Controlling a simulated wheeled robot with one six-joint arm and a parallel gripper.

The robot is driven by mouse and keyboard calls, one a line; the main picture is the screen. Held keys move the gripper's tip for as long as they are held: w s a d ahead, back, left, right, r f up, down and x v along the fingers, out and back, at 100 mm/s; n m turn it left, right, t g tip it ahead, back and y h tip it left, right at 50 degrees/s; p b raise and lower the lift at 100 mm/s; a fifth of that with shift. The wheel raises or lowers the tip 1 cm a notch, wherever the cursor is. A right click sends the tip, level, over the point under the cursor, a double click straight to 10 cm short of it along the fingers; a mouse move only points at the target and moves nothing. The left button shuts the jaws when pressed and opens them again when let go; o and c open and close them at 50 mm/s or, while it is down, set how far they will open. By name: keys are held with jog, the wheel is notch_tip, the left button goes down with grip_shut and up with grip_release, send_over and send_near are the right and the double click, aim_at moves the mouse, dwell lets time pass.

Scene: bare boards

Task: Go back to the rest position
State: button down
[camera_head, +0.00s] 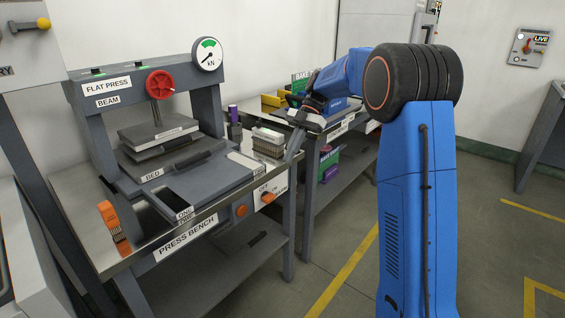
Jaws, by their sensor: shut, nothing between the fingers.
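My blue arm rises at the right and bends at a large black joint, then reaches left toward the back of the press bench. My gripper (294,146) is at its end, small and pointing down beside the right end of the press bench (205,218). Its fingers look together, with nothing seen held in them. It appears apart from the bench things, though its exact depth is hard to tell.
The flat press (150,130) with a red handwheel (160,84) and a kN gauge (207,54) stands on the bench. An orange-handled tool (112,224) lies at its left. A second bench holds coloured bins (272,100). Floor with yellow lines (345,268) is clear.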

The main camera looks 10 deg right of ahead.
jog(key=shift+w+d+r, duration=0.15)
jog(key=shift+w+d, duration=0.2)
jog(key=shift+d, duration=0.15)
jog(key=s+d+r+m+t+h, duration=0.1)
jog(key=s+r+m+t+h, duration=0.1)
jog(key=s+m, duration=0.6)
jog(key=s+r+m+t+h, duration=0.15)
jog(key=s+m, duration=0.25)
jog(key=s, duration=0.9)
jog(key=s+d+f+m+t+h, duration=0.1)
jog(key=s+d+f+m+t, duration=0.1)
jog(key=s+m, duration=0.4)
jog(key=s+d+f+m+t+h, duration=0.2)
jog(key=s+f+m+t, duration=0.2)
jog(key=s, duration=1)
notch_tip(320, 180, down, 2)
jog(key=m, duration=0.3)
jog(key=shift+f, duration=0.2)
